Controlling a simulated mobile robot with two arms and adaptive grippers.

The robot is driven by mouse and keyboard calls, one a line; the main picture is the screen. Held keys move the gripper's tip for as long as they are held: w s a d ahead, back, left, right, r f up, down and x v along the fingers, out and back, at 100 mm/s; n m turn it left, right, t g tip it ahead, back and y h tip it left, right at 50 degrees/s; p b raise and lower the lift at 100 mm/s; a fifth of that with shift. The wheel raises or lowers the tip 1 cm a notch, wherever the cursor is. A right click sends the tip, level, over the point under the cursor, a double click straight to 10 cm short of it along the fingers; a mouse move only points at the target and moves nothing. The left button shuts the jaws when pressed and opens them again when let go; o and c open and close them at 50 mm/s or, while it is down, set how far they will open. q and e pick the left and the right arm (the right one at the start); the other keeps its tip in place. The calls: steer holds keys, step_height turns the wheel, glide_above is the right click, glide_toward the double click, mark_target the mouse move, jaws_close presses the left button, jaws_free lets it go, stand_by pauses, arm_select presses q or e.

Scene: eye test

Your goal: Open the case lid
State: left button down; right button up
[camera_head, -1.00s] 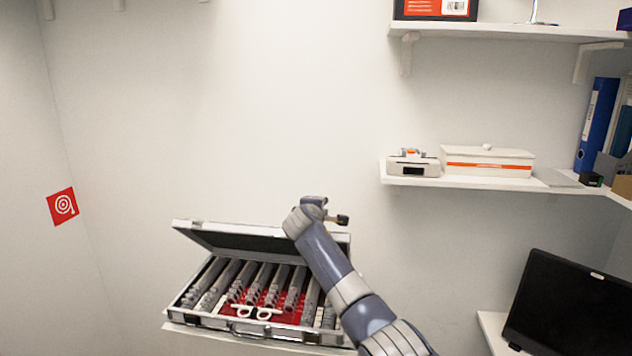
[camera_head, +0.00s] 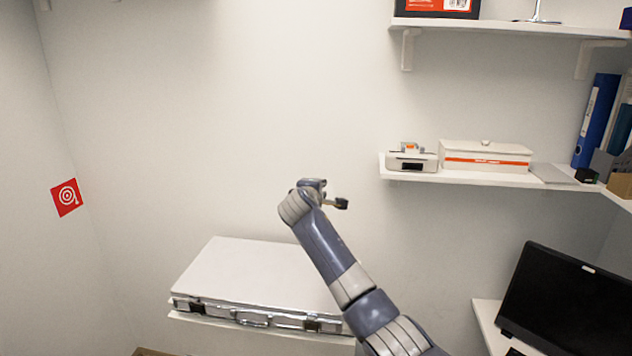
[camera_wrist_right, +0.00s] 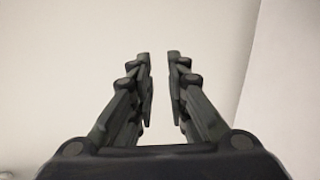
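The case (camera_head: 250,318) sits on a white shelf at the lower middle of the head view. Its pale lid (camera_head: 258,272) is down and the case is closed, so its contents are hidden. A handle and metal latches show along its front edge. My right gripper (camera_head: 340,203) is small in the head view, above the right part of the case and apart from it. In the right wrist view, its two dark fingers (camera_wrist_right: 159,60) stand apart with nothing between them. My left gripper is in neither view.
A shelf (camera_head: 400,177) at the right holds a small device (camera_head: 411,162) and a white box with an orange stripe (camera_head: 486,160). A black monitor (camera_head: 565,305) stands lower right. A red sign (camera_head: 66,197) is on the left wall.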

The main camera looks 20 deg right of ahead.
steer(key=shift+s+a+r, duration=0.25)
steer(key=shift+s+r, duration=0.1)
steer(key=shift+r, duration=0.35)
steer(key=shift+s+a+r, duration=0.25)
steer(key=shift+s+r, duration=0.1)
steer(key=shift+r, duration=0.3)
steer(key=v, duration=1.2)
